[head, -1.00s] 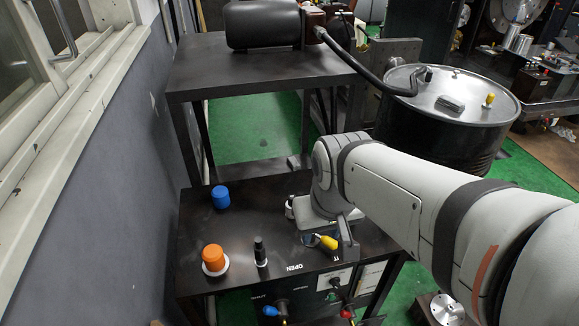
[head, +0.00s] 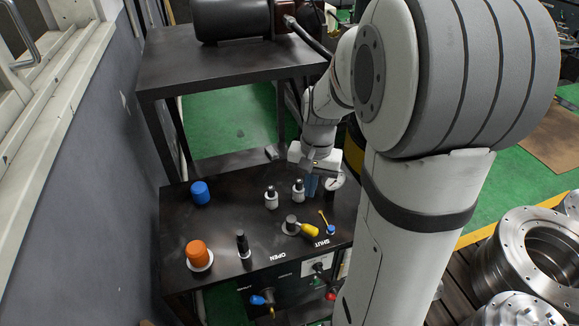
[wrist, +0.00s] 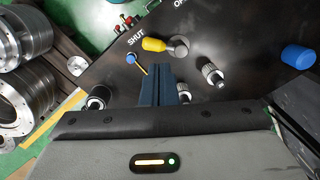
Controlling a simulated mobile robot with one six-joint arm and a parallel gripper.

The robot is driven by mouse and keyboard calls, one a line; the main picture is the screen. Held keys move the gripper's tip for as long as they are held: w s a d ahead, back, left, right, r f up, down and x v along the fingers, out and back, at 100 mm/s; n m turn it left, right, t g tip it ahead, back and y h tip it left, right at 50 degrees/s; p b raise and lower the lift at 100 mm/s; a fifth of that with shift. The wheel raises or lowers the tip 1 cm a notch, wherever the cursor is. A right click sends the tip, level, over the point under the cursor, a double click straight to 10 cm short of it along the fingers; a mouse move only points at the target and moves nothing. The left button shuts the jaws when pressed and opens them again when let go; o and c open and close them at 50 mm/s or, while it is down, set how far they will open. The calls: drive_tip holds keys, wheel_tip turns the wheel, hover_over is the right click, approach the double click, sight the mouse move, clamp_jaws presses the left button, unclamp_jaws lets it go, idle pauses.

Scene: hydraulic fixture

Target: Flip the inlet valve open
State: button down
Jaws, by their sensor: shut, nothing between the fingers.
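The valve has a yellow-gripped lever (head: 310,230) on a grey round hub (head: 291,222), on the black bench top. The grip points from the hub toward the SHUT label (head: 323,243), away from OPEN (head: 287,258). The yellow lever also shows in the wrist view (wrist: 154,44), just beyond my fingertips. My gripper (head: 311,190) is shut and empty, pointing down behind the lever. Its dark blue fingers (wrist: 157,68) appear together in the wrist view, apart from the lever. I cannot tell their exact height.
A thin yellow stick with a blue ball (head: 331,229) stands close to the lever. Two silver fittings (head: 271,198) and a gauge (head: 334,180) are near my gripper. An orange knob (head: 197,253), black post (head: 242,243) and blue cap (head: 200,192) stand left. Bench top between is clear.

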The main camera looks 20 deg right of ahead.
sight(303, 228)
drive_tip(key=w+d+f+m+g+y, duration=0.1)
drive_tip(key=w+d+f+m, duration=0.2)
drive_tip(key=w+d+f, duration=0.1)
wheel_tip(303, 228, down, 2)
drive_tip(key=shift+d+m+p, duration=0.3)
drive_tip(key=shift+d+p, duration=0.1)
drive_tip(key=shift+d, duration=0.25)
drive_tip(key=shift+f, duration=0.1)
drive_tip(key=x, duration=0.9)
drive_tip(key=shift+s+f, duration=0.1)
drive_tip(key=shift+f, duration=0.3)
